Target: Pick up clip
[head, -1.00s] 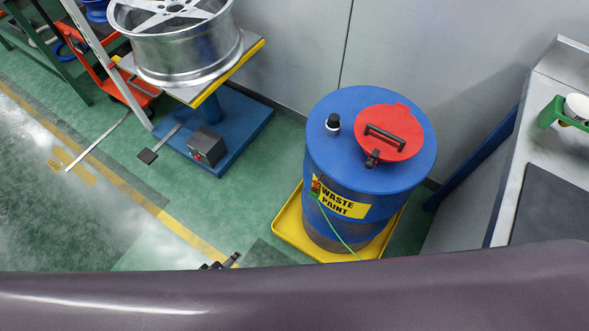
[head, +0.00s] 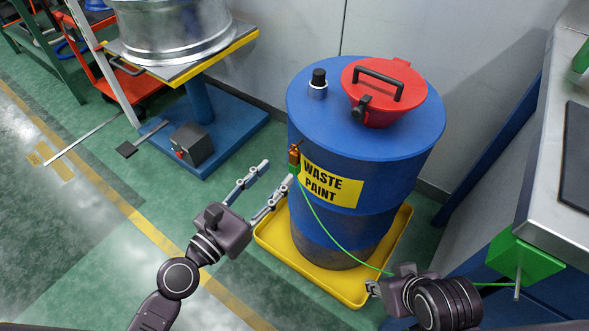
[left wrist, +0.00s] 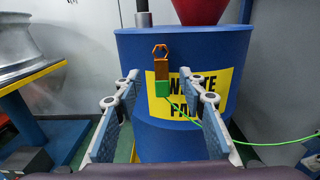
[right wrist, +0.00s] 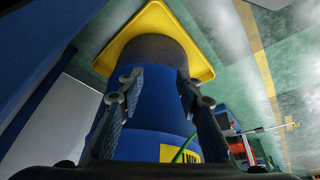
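The clip (head: 295,160) has a copper-coloured body and a green lower end with a green cable (head: 325,226). It is upright against the side of the blue waste paint drum (head: 302,226), by the label. The left wrist view shows the clip (left wrist: 161,76) centred beyond my left fingers; how it is fixed to the drum is unclear. My left gripper (head: 279,173) is open and empty, its fingers pointing at the drum just left of and below the clip. My right gripper (head: 372,288) is low at the drum's right; the right wrist view shows its fingers (right wrist: 158,76) apart and empty.
The drum stands in a yellow tray (head: 381,284) and has a red funnel lid (head: 404,103). A metal bench (head: 545,110) stands at right, with a green holder (head: 525,258) below. A stand with a wheel (head: 178,35) is at left.

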